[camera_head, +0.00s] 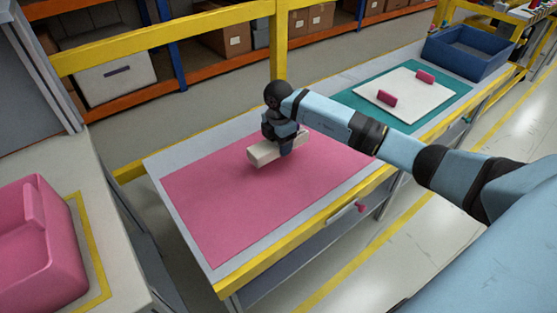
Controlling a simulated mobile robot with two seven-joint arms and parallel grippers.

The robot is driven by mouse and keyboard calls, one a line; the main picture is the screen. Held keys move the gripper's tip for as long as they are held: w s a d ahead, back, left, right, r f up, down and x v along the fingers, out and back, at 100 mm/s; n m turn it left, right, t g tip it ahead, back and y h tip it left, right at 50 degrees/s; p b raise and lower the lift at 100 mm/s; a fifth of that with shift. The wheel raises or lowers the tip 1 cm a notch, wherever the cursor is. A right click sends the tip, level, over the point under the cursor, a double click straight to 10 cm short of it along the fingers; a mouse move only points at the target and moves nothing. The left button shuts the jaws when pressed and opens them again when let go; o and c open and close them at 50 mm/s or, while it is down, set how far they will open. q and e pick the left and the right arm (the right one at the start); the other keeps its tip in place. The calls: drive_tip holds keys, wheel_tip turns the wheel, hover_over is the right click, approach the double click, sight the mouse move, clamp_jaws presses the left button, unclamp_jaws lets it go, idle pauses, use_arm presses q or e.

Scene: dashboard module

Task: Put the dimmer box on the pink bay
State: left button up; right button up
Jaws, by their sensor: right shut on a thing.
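My right gripper (287,146) is shut on a cream-white block, which I take to be the dimmer box (263,154). The gripper points down and holds the box over the back middle of the pink bay (235,204), a flat pink area on the grey table. A dark shadow lies close under the box; I cannot tell whether it touches the surface. The gripper's fingers hide part of the box. My left gripper is not in view.
A pink bin (68,245) stands on the left table. To the right, a white board (425,103) with two magenta pieces lies on a teal mat (358,99), with a blue tray (440,50) behind. A yellow rail (170,37) runs along the back. Most of the pink area is clear.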

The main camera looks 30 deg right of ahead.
sight(278, 165)
wheel_tip(278, 165, down, 2)
wheel_tip(278, 165, down, 4)
drive_tip(key=shift+b, duration=0.4)
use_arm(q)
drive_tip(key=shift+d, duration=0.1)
use_arm(e)
drive_tip(key=shift+f, duration=0.2)
drive_tip(key=shift+f, duration=0.15)
drive_tip(key=o, duration=1)
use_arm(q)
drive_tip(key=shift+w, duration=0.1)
